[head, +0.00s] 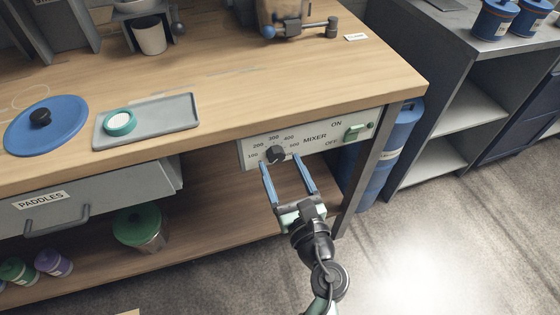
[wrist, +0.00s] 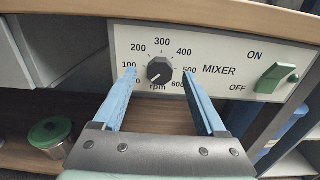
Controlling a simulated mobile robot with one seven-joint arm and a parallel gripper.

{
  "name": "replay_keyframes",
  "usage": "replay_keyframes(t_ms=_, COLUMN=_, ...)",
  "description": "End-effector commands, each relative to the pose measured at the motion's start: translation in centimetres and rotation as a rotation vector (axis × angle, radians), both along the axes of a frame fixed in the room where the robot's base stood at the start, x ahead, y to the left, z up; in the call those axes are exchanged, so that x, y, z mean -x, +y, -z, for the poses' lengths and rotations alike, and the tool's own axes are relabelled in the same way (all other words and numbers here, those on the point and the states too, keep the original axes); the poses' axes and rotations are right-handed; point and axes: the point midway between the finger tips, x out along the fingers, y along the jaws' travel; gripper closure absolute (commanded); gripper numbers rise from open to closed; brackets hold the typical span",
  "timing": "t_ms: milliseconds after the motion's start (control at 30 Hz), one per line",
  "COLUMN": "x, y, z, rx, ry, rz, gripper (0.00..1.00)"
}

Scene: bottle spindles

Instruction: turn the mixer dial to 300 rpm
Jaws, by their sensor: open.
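The mixer dial (wrist: 160,70) is a round black knob on a white panel (wrist: 215,47), with marks from 100 to 600 around it and "rpm" below. Its pale pointer line appears to aim to the lower left, below the 100 mark; the exact reading is hard to tell. The dial also shows in the head view (head: 276,153). My gripper (wrist: 159,73) is open and empty. Its blue fingers point at the panel, one to each side of the dial, with gaps between. In the head view the fingertips (head: 280,160) are just below and in front of the dial.
A green ON/OFF switch (wrist: 275,78) sits to the right on the panel. The wooden bench top (head: 300,80) overhangs above it. A drawer marked PADDLES (head: 90,200) is to the left. A lidded green jar (head: 140,228) stands on the lower shelf. A blue cylinder (head: 395,140) stands beyond the bench leg.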

Motion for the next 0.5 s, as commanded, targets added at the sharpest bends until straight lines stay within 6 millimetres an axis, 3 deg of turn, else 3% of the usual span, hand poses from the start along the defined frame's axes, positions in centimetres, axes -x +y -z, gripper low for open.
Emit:
replay_keyframes(t_ms=200, x=-1.6, y=0.5, z=0.0, rx=0.001, ry=0.000, rz=0.000, gripper=0.26)
replay_keyframes(t_ms=500, x=-1.7, y=0.6, z=0.0, rx=0.000, ry=0.000, rz=0.000, gripper=0.28)
